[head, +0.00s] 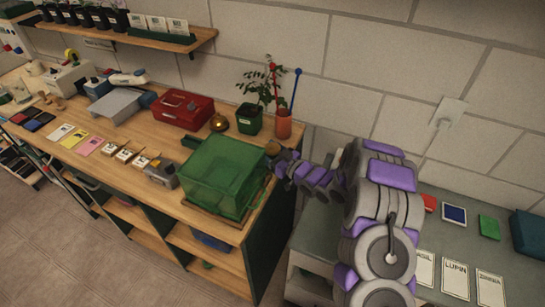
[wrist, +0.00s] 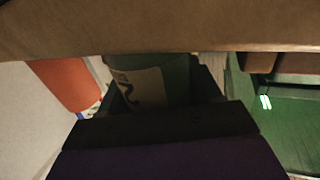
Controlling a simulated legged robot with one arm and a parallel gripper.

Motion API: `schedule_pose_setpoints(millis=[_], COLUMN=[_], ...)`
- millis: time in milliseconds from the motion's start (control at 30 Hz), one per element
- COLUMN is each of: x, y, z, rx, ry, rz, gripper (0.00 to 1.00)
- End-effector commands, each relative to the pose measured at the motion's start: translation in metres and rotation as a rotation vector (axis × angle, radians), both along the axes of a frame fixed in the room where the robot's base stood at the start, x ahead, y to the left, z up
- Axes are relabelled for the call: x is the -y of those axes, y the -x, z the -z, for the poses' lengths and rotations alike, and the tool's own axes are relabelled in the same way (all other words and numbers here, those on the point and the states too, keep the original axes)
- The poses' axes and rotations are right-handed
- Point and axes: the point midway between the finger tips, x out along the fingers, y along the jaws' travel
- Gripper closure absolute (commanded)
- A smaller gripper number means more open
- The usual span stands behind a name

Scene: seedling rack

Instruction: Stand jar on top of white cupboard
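My gripper (head: 280,163) is beside the right end of the wooden bench, between the green clear-sided box and the wall. A small brownish thing (head: 272,148) shows at its tip; I cannot tell whether it is the jar. In the wrist view a dark block and purple part of my gripper (wrist: 160,125) cross the lower middle. A brown band (wrist: 160,28) fills the top, very close, and I cannot tell what it is. Finger opening is unclear. No white cupboard is clearly identifiable; a pale unit with a grey-green top (head: 320,236) stands at the right, partly behind my arm.
The green box (head: 222,172) stands on the bench (head: 130,180). Behind it are a potted plant (head: 249,119) and an orange cylinder (head: 283,124) with a blue stick. A red case (head: 184,108) is further left. Seed packets (head: 455,279) lie on the right-hand surface.

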Motion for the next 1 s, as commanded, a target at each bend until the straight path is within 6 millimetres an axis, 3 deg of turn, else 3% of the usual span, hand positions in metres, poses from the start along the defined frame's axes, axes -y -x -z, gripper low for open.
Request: schedule_pose_setpoints(millis=[400, 767, 1000], x=[0.000, 0.000, 0.000], y=[0.000, 0.000, 0.000], z=[0.000, -0.010, -0.052], rx=[0.000, 0.001, 0.007], ry=[0.000, 0.000, 0.001], rz=[0.000, 0.001, -0.002], gripper=[0.76, 0.77, 0.77])
